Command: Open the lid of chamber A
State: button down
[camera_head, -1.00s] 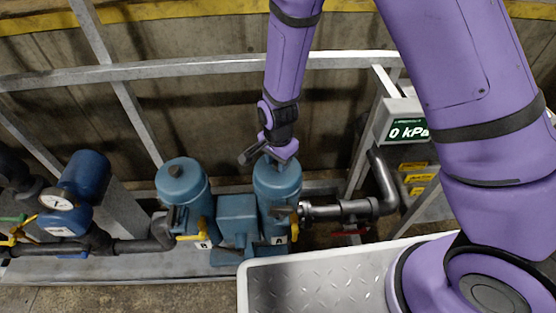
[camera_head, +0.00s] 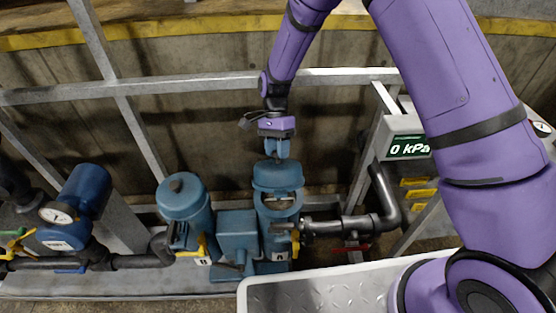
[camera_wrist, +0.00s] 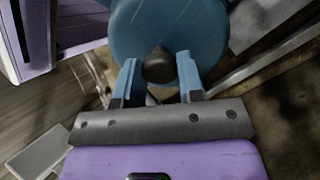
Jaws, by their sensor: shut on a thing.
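Chamber A (camera_head: 277,232) is the right blue cylinder, with a label A on its front. Its blue lid (camera_head: 276,173) is raised off the body, and the chamber's opening shows just below it with something pale inside. My gripper (camera_head: 277,150) is above the lid, pointing down, shut on the lid's knob. In the wrist view the dark knob (camera_wrist: 158,66) sits between the two blue fingers, with the round lid (camera_wrist: 165,25) beyond it. Whether any hinge joins lid and body cannot be told.
Chamber B (camera_head: 186,210) stands to the left with its lid on. A blue block (camera_head: 237,235) lies between the chambers. A grey rail (camera_head: 190,84) runs behind. A display (camera_head: 408,147) reads 0 kPa. Yellow-handled valves and pipes flank the chambers.

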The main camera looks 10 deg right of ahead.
jog(key=w, duration=0.7)
jog(key=shift+w+d+f, duration=0.15)
jog(key=shift+w, duration=0.15)
dwell(0.3)
jog(key=c, duration=0.7)
grip_release()
jog(key=shift+f, duration=0.1)
jog(key=shift+c, duration=0.2)
jog(key=shift+w, duration=0.1)
